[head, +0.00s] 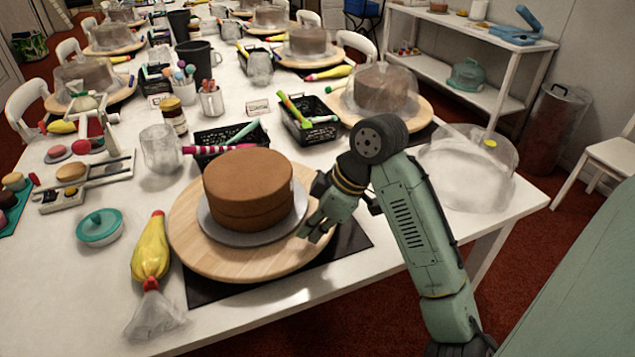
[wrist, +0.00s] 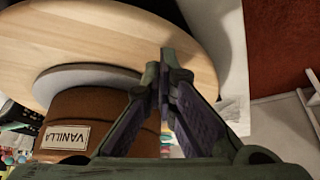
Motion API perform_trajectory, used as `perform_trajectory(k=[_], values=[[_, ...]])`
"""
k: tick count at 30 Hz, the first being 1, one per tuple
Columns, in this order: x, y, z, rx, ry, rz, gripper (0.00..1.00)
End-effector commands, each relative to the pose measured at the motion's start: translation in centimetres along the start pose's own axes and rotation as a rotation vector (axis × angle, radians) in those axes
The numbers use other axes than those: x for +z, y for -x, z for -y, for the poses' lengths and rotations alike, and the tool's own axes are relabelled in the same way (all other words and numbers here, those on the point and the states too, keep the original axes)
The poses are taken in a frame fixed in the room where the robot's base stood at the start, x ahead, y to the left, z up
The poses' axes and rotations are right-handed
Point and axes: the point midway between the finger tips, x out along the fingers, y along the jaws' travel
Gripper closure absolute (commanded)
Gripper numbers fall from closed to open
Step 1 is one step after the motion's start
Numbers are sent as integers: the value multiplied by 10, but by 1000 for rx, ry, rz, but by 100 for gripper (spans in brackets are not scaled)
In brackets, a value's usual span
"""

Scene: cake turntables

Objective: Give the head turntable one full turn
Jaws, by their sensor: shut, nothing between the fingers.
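The head turntable (head: 205,255) is a round wooden board at the near end of the long table. A brown two-layer cake (head: 248,185) on a grey disc (head: 298,212) stands on it. My gripper (head: 308,236) is shut and empty, pointing down over the board's right side, close beside the cake disc. In the wrist view the shut fingertips (wrist: 166,55) overlap the edge area of the wooden board (wrist: 100,40). The cake (wrist: 105,110) there bears a VANILLA label (wrist: 66,136). I cannot tell whether the fingertips touch the board.
A dark mat (head: 350,238) lies under the turntable. A yellow piping bag (head: 150,250) lies to its left, near a teal-lidded dish (head: 100,225). Black baskets (head: 310,130) stand behind. A clear dome (head: 465,180) sits right of my arm. Other turntables with cakes line the table.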

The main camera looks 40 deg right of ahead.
Motion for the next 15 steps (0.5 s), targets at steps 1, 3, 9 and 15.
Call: perform_trajectory(k=[1,3,9,15], values=[[-5,11,0,1,0,0,100],[-8,16,0,0,0,0,100],[-7,14,0,0,0,0,100],[-16,10,12,-1,4,-1,100]])
